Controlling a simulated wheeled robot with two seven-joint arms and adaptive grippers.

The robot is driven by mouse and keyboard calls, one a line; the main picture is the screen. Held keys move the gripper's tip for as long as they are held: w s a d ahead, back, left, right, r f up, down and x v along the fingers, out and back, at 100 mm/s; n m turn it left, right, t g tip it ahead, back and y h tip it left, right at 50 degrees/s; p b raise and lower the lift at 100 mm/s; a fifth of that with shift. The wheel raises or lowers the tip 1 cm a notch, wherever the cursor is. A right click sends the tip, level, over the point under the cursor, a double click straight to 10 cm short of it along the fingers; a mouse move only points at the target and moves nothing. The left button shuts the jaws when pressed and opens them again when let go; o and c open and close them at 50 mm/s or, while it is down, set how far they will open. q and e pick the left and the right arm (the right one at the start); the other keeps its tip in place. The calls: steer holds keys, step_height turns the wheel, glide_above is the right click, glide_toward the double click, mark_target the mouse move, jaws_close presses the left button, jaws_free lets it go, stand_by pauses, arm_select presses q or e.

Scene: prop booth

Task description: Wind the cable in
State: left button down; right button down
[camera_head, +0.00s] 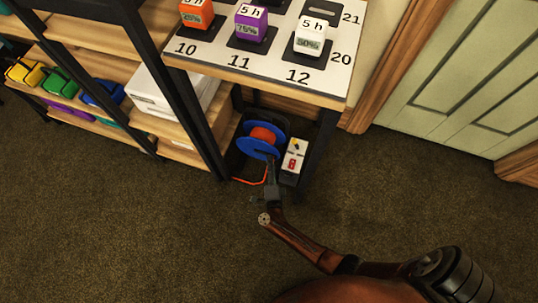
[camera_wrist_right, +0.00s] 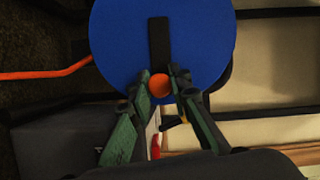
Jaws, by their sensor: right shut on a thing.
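The cable reel stands low under the shelf table, with a blue flange (camera_head: 258,148) and orange cable (camera_head: 264,134) wound on its drum. A loose run of orange cable (camera_head: 250,182) lies at the floor beside it. In the right wrist view the blue flange (camera_wrist_right: 110,45) fills the upper middle, with a black crank bar (camera_wrist_right: 158,40) and an orange knob (camera_wrist_right: 160,85). Loose cable (camera_wrist_right: 45,75) leaves to the left. My right gripper (camera_head: 271,170) is at the reel's front, its fingers (camera_wrist_right: 162,88) shut on the knob. My left gripper is out of view.
A white box with a red switch (camera_head: 294,161) stands right of the reel. Table legs flank the reel closely. Above is a numbered board (camera_head: 270,70) with small timer blocks. Shelves with coloured bins are at left; the carpet (camera_head: 130,230) in front is clear.

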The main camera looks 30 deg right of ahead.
steer(key=shift+s+f, duration=0.1)
steer(key=c, duration=1.8)
jaws_free()
steer(key=shift+o, duration=0.2)
